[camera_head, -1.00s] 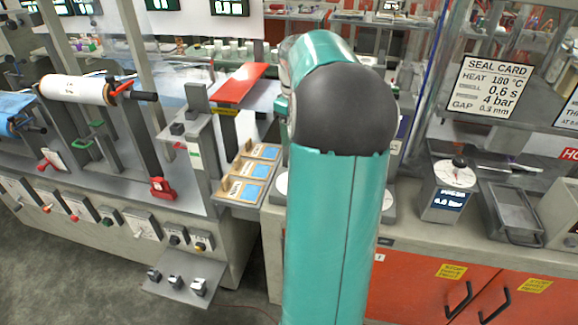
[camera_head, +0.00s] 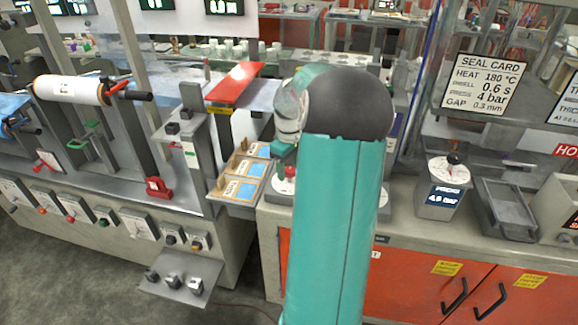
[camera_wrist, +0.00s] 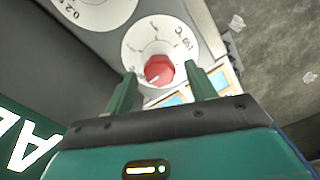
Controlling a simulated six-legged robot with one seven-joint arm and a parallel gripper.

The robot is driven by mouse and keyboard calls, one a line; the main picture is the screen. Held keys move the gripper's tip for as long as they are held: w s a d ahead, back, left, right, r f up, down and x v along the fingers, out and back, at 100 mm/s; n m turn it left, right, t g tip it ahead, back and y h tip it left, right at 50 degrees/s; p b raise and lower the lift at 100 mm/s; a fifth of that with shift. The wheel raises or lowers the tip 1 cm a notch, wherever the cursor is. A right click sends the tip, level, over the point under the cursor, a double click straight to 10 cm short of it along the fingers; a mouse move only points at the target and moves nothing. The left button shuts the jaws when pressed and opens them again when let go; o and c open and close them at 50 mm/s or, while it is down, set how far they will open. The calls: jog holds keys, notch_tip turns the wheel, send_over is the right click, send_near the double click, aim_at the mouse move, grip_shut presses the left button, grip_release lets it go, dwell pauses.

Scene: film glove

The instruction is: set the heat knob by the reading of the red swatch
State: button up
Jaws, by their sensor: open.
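A red knob (camera_wrist: 158,68) sits on a white round dial (camera_wrist: 133,42) in the wrist view; part of a "°C" marking shows at the dial's edge. My gripper (camera_wrist: 161,73) is open, one finger on each side of the knob in the picture; I cannot tell if they touch it. In the head view the red knob (camera_head: 290,171) shows just left of my teal arm, which hides part of its panel. I cannot surely pick out a red swatch. Several swatches (camera_head: 243,190) in the tray look blue.
The seal card (camera_head: 486,82) reads heat 180 °C, 0.6 s, 4 bar and gap 0.3 mm. A press dial box (camera_head: 440,199) and an empty metal tray (camera_head: 505,222) stand to the right. A red plate (camera_head: 235,82) stands above the swatch tray.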

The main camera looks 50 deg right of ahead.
jog(key=shift+c, duration=0.2)
jog(key=c, duration=0.9)
jog(key=shift+m, duration=0.3)
jog(key=m, duration=0.5)
jog(key=shift+m, duration=0.4)
jog(key=m, duration=0.5)
jog(key=shift+d, duration=0.15)
jog(key=shift+m, duration=0.3)
jog(key=o, duration=0.9)
jog(key=shift+s, duration=0.1)
